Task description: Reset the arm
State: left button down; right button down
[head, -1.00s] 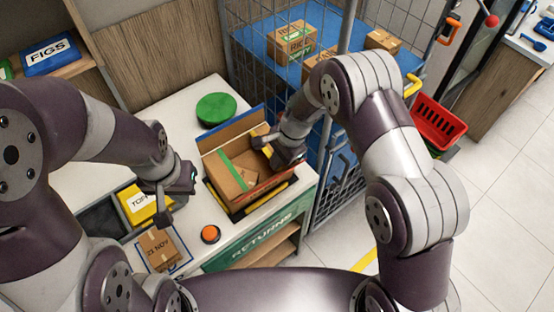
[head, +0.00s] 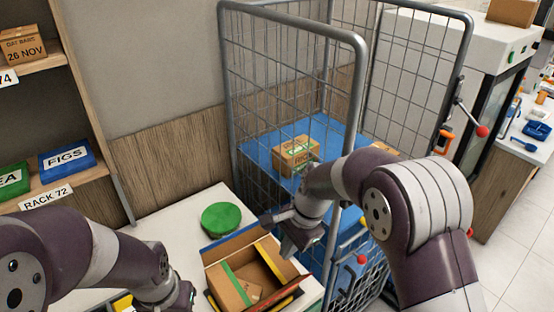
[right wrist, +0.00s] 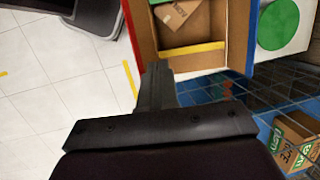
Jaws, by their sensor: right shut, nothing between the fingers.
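My right gripper (head: 282,222) is above the right side of an open cardboard box (head: 222,285) on the white counter. In the right wrist view its fingers (right wrist: 157,72) are together with nothing between them, and the box (right wrist: 235,57) lies beyond them. My left arm comes in at the lower left of the head view. Its end (head: 184,295) is at the bottom edge, left of the box, and its fingers cannot be made out.
A green round lid (head: 221,218) lies on the counter behind the box. A wire cage cart (head: 362,80) with cardboard boxes (head: 297,155) on its blue shelf stands right behind my right arm. Shelves with a blue FIGS bin (head: 67,160) are at left. White floor (head: 515,240) is open at right.

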jog(key=s+d+f+n+h+b, duration=0.1)
jog(key=s+d+f+n+b, duration=0.4)
jog(key=s+d, duration=0.2)
jog(key=s+d+f+n+t+h+b, duration=0.1)
jog(key=s+d+f+n+h+b, duration=0.1)
jog(key=s+d+f+n+b, duration=0.2)
jog(key=s+d+n+b, duration=0.1)
jog(key=s+d+n, duration=0.1)
jog(key=s+d, duration=0.1)
jog(key=shift+s+d+f+t, duration=0.25)
jog(key=shift+s+f+t, duration=0.1)
jog(key=shift+s, duration=0.25)
jog(key=shift+s, duration=0.2)
jog(key=shift+w, duration=0.15)
